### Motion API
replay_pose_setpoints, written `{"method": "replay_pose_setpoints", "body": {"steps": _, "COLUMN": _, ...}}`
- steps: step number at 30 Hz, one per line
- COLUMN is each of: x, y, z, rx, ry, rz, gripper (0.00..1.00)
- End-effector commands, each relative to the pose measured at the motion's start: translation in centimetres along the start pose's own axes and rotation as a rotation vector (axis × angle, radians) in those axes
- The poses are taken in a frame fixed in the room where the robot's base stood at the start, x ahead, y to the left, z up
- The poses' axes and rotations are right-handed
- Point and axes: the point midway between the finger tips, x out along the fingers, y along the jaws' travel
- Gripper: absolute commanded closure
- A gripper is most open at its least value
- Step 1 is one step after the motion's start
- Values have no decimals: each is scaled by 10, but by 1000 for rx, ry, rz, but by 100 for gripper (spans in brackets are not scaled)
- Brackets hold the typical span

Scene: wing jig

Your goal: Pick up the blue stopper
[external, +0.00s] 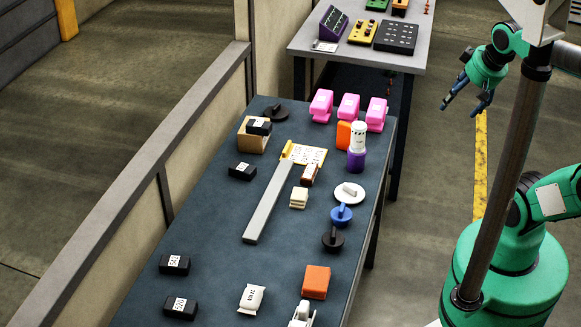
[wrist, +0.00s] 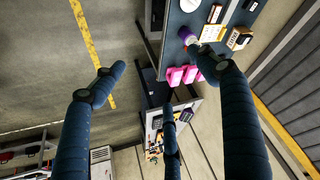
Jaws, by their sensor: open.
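The blue stopper (external: 341,216), a round disc with an upright grip, sits on the dark table near its right edge, between a white stopper (external: 349,193) and a black stopper (external: 333,240). My gripper (external: 464,107) is open and empty. It hangs beyond the table's right side, above the floor, well apart from the blue stopper. In the wrist view my gripper's dark fingers (wrist: 158,72) are spread, with floor and tables behind them. I cannot make out the blue stopper in the wrist view.
A purple-and-white container (external: 357,150), an orange block (external: 315,282) and several pink items (external: 348,107) stand on the table (external: 215,225). A long grey bar (external: 268,203) lies mid-table. A second table (external: 425,57) stands behind. The floor between table and robot is clear.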

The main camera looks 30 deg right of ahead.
Motion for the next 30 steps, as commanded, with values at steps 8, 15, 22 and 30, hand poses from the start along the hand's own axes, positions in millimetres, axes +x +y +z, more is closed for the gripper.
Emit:
{"method": "replay_pose_setpoints", "body": {"steps": 8, "x": 3, "y": -3, "z": -4, "rx": 0, "ry": -9, "rz": -5, "gripper": 27}}
{"method": "replay_pose_setpoints", "body": {"steps": 15, "x": 25, "y": -23, "z": -22, "rx": 3, "ry": -63, "rz": -28, "gripper": 27}}
{"method": "replay_pose_setpoints", "body": {"steps": 22, "x": 66, "y": -61, "z": -47, "rx": 7, "ry": -150, "rz": -55, "gripper": 27}}
{"method": "replay_pose_setpoints", "body": {"steps": 30, "x": 126, "y": -118, "z": -60, "rx": 10, "ry": -258, "rz": -66, "gripper": 27}}
